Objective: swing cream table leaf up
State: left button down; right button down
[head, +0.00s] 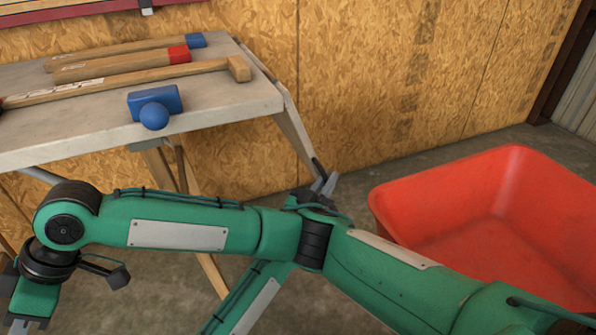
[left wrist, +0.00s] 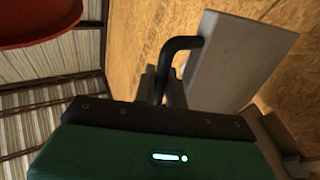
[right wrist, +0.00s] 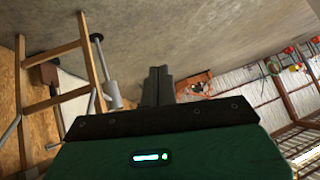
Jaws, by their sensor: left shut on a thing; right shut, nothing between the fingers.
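The cream table leaf (head: 293,122) slopes steeply down from the right end of the worktable (head: 235,99), seen nearly edge-on. In the left wrist view it is a pale panel (left wrist: 240,62) with a bent black handle (left wrist: 181,43) on it. My left gripper (head: 324,184) is shut on that handle, beside the leaf's lower end. The fingers (left wrist: 164,85) show around the bar in the left wrist view. My right gripper (head: 20,325) is low at the left, partly cut off by the frame. In the right wrist view its fingers (right wrist: 158,82) are shut and empty.
Several wooden-handled mallets lie on the tabletop, one with a blue head (head: 155,103) near the front edge. A red tub (head: 430,200) stands right of the leaf. A board wall (head: 370,80) is behind. My right arm crosses the foreground.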

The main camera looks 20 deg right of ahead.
jog(key=w+d+f+m+h, duration=0.2)
jog(key=w+d+f, duration=0.15)
jog(key=d, duration=0.35)
jog(key=w+d+f+m+h, duration=0.2)
jog(key=w+d+f, duration=0.15)
jog(key=d, duration=0.45)
jog(key=w+d+f+m+h, duration=0.2)
jog(key=w+d, duration=0.2)
jog(key=d, duration=0.3)
jog(key=w+d+f+t+h, duration=0.2)
jog(key=w+d+f, duration=0.3)
jog(key=w, duration=0.4)
jog(key=w+d+f+t+h, duration=0.1)
jog(key=w+d+f, duration=0.4)
jog(key=w, duration=0.4)
jog(key=w+d+r+n+t+h, duration=0.1)
jog(key=w+d+r+n+h, duration=0.2)
jog(key=d+r+h, duration=0.3)
jog(key=w+d+r+n+h, duration=0.2)
jog(key=d+r+h, duration=0.1)
jog(key=d+h, duration=0.4)
jog(key=x, duration=0.9)
jog(key=shift+d+f, duration=0.2)
jog(key=shift+d, duration=0.1)
jog(key=shift+w, duration=0.15)
